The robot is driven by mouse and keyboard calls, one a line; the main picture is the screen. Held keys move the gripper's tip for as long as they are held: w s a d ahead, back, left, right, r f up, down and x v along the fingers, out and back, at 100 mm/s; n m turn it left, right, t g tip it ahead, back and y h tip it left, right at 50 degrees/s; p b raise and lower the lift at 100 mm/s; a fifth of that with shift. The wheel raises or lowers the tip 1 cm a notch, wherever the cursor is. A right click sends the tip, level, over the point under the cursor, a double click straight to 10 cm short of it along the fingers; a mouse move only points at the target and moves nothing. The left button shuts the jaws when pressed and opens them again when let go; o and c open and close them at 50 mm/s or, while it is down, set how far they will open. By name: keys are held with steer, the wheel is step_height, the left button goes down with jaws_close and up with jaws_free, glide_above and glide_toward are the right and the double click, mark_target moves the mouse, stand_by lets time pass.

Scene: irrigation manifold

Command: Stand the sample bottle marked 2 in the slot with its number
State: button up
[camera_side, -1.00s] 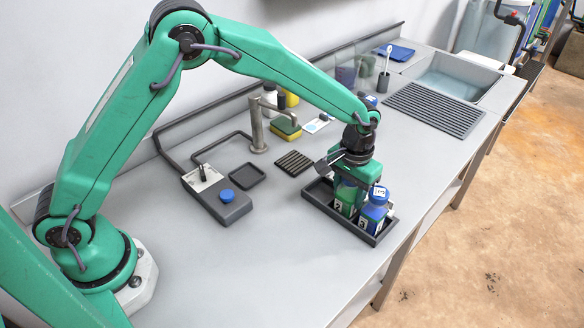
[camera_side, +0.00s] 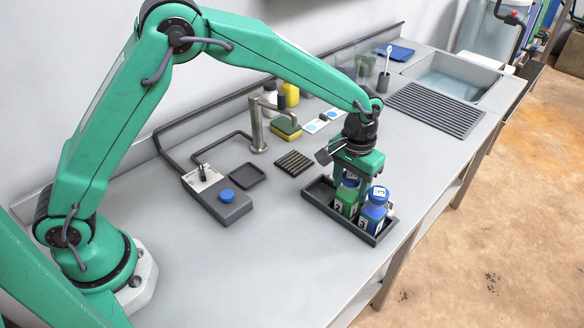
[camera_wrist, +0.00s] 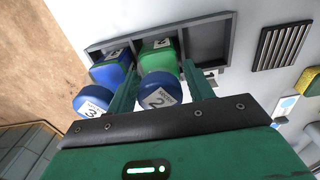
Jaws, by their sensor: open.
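The sample bottle marked 2 has a green body (camera_side: 345,199) and a blue cap (camera_wrist: 160,91) with a white 2 label. It stands upright in the middle compartment of a dark grey tray (camera_side: 317,205). My gripper (camera_side: 350,182) is above the tray, pointing down. In the wrist view its fingers (camera_wrist: 161,70) are open, one on each side of the bottle 2 cap, with visible gaps. The blue bottle marked 3 (camera_side: 374,209) stands in the neighbouring compartment, close to one finger. The third compartment (camera_wrist: 207,42) is empty.
A grey box with a blue button (camera_side: 227,196), a small dark tray (camera_side: 247,175) and a ribbed dark mat (camera_side: 294,163) lie left of the bottle tray. A tap (camera_side: 257,125) and sponge (camera_side: 285,128) stand behind. The front counter is clear.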

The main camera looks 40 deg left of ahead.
step_height(320, 180, up, 9)
steer(key=shift+r, duration=0.25)
stand_by(0.7)
steer(key=shift+s+a+r, duration=0.15)
steer(key=shift+a+r, duration=0.15)
steer(key=shift+r, duration=0.1)
steer(key=s+a+r+t, duration=0.3)
steer(key=s+a+r, duration=0.7)
steer(key=s+a, duration=0.15)
steer(key=s+a+f+t, duration=0.2)
steer(key=s+a, duration=0.6)
steer(key=s, duration=0.5)
steer(key=shift+s+a+t, duration=0.2)
steer(key=shift+s+t, duration=0.1)
steer(key=shift+s, duration=0.1)
